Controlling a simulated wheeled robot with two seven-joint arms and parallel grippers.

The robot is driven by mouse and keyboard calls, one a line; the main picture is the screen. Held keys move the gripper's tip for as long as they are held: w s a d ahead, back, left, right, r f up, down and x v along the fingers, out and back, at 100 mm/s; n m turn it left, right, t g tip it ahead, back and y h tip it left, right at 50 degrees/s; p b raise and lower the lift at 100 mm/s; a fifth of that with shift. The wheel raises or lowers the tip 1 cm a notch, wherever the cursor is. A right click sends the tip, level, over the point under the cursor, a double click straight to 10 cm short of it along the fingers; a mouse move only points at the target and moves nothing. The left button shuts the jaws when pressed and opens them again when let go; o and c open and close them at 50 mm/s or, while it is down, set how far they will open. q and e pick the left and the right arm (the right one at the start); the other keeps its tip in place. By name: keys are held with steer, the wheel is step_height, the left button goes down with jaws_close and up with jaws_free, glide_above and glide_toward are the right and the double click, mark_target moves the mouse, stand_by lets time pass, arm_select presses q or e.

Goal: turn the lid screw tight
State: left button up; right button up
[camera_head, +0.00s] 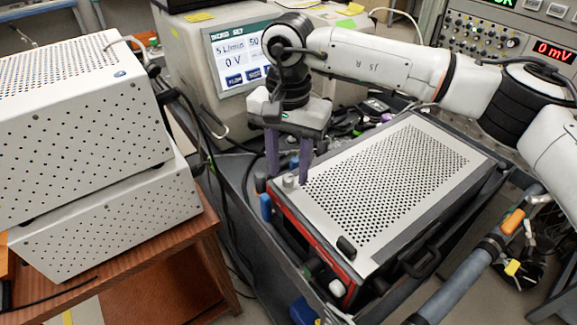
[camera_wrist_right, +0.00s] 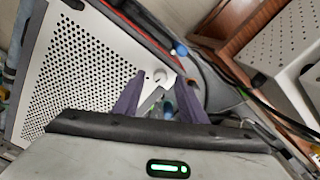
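The lid (camera_head: 385,180) is a pale grey perforated plate on a box with a red and black front. A small pale lid screw (camera_head: 289,181) sits at its left corner. It shows as a round white knob in the wrist view (camera_wrist_right: 160,75), and the lid (camera_wrist_right: 75,60) fills the left there. My right gripper (camera_head: 287,178) points down at that corner with its purple fingers apart. In the wrist view the screw appears between the two fingertips (camera_wrist_right: 162,80), with a gap on each side. No contact shows. My left gripper is not in view.
A black knob (camera_head: 346,246) stands on the lid's front corner. The box sits in a dark cart with blue parts. White perforated boxes (camera_head: 90,150) on a wooden table stand at left. A monitor unit (camera_head: 237,55) is behind my right arm. Cables run between.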

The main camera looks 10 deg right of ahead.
steer(key=shift+f, duration=0.7)
steer(key=c, duration=1)
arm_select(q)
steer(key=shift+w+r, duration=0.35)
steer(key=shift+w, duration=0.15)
arm_select(e)
jaws_close()
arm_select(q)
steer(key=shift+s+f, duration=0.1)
